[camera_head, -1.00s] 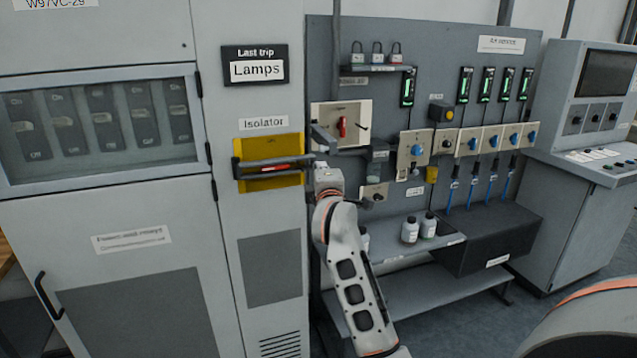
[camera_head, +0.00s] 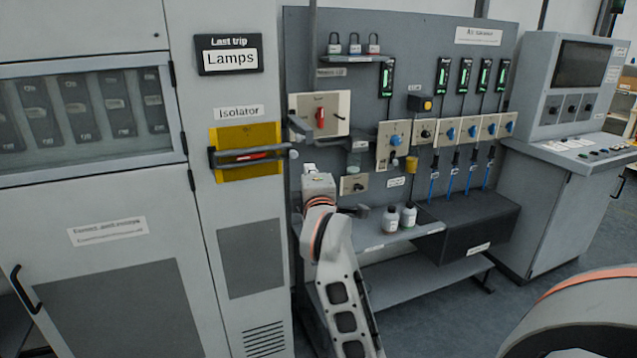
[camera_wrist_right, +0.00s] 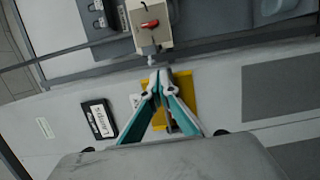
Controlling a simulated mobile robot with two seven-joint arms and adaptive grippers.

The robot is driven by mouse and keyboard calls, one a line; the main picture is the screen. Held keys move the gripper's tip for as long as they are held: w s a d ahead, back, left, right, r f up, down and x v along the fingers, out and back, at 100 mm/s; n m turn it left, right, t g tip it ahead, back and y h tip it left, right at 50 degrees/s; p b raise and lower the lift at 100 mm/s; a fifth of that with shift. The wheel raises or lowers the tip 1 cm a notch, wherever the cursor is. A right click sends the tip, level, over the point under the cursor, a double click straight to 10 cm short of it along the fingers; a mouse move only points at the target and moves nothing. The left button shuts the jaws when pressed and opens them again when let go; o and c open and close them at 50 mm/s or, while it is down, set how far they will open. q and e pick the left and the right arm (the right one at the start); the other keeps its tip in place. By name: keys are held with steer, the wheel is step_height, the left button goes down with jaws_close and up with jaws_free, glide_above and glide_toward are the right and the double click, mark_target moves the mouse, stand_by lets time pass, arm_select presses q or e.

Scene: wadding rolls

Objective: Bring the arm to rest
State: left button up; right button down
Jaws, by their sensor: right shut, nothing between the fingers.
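My right arm comes up from the bottom middle of the head view, its wrist in front of the panel, right of the yellow isolator plate (camera_head: 231,138). The fingers cannot be made out there. In the wrist view my right gripper (camera_wrist_right: 158,76) has its teal fingers meeting at the tips, shut and empty. The tips overlap the edge of the yellow plate (camera_wrist_right: 185,86) in the picture; I cannot tell the gap. My left gripper is not in view.
The grey cabinet (camera_head: 110,190) stands at the left. Right of my wrist, a shelf (camera_head: 372,239) holds small bottles. A red switch (camera_head: 320,116) and several blue-knobbed switches sit on the panel (camera_head: 425,60). A console (camera_head: 560,165) stands at the right. Floor shows between.

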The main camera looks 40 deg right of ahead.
steer(key=shift+s+a, duration=0.2)
steer(key=shift+s, duration=0.85)
steer(key=shift+s+a, duration=0.2)
steer(key=shift+s, duration=0.8)
